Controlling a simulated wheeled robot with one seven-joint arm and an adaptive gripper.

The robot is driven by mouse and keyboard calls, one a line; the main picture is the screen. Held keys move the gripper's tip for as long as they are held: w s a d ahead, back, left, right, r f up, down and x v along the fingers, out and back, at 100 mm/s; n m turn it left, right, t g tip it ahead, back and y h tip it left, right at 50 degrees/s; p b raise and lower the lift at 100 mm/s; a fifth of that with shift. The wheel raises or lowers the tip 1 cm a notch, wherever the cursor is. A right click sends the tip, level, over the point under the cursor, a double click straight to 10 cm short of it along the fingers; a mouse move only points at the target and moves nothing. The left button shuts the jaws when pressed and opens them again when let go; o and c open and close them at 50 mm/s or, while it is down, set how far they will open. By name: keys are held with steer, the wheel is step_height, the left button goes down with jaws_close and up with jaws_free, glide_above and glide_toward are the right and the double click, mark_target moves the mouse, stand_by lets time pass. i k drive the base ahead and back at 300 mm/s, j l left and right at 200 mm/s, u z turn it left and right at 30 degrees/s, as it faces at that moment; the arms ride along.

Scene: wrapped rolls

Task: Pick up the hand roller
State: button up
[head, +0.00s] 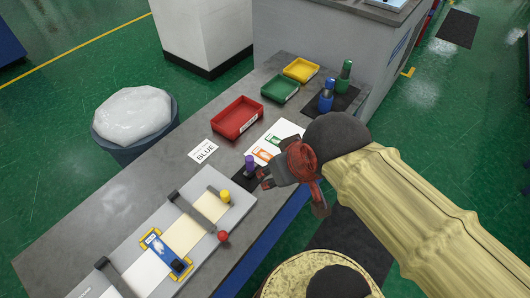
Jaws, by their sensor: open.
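A small upright purple-handled tool (249,164) stands on a dark mat near the front edge of the grey table (150,190). It may be the hand roller, but it is too small to tell for sure, and no roller shows clearly. My gripper (265,179) is open and empty, just to the right of this tool at the table's front edge. Whether it touches the tool cannot be told. My arm reaches in from the right.
Red (237,118), green (280,88) and yellow (301,70) trays line the back. Blue (326,96) and green (345,76) upright items stand at right. A pale board (175,228) with dark bars, a red knob (222,236) and a yellow knob (225,196) lies left. A bin (135,148) stands behind.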

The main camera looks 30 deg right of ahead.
mark_target(251, 167)
steer(key=u, duration=0.95)
steer(key=z, duration=1.05)
steer(key=i+l+u, duration=0.15)
steer(key=l+u, duration=0.2)
steer(key=i+l+u, duration=0.1)
steer(key=l+u, duration=0.55)
steer(key=l, duration=0.2)
